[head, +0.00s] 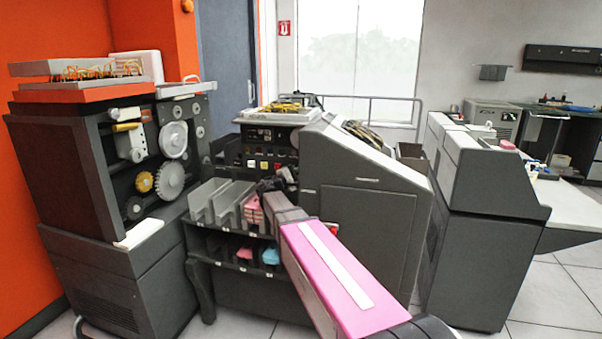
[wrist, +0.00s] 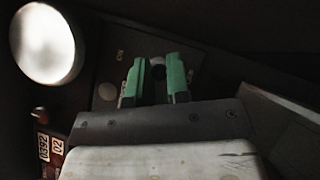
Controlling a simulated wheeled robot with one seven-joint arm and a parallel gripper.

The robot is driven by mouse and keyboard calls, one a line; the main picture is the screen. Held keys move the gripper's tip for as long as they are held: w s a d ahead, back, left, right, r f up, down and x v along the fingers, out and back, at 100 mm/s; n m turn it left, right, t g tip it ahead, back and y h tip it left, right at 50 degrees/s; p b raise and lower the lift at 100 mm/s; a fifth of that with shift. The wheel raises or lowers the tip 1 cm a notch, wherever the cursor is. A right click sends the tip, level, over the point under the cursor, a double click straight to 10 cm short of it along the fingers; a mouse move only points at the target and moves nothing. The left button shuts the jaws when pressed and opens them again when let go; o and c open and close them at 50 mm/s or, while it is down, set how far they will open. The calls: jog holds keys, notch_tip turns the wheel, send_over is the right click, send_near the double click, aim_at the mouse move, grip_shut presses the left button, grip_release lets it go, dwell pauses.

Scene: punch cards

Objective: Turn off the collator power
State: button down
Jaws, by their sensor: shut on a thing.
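The collator (head: 365,215) is the dark grey machine in the middle of the head view, with a control panel (head: 262,150) of knobs and buttons above its card pockets. My arm reaches to this panel, and my gripper is small and dark there. In the wrist view my gripper (wrist: 157,82) has green fingers on either side of a small dark knob (wrist: 158,70) on a dark panel, shut on it. I cannot read a label beside the knob, nor tell whether it stands at on or off.
Card pockets (head: 215,200) with pink cards (head: 254,208) lie just below the panel. A geared machine (head: 105,170) stands to the left, and another grey machine (head: 478,220) to the right. A bright round lamp-like disc (wrist: 47,43) is at the wrist view's upper left.

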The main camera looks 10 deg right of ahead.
jog(key=c, duration=1.4)
grip_release()
jog(key=shift+o, duration=0.2)
jog(key=v, duration=0.7)
jog(key=shift+a+f, duration=0.15)
jog(key=shift+a, duration=0.05)
jog(key=shift+s, duration=0.1)
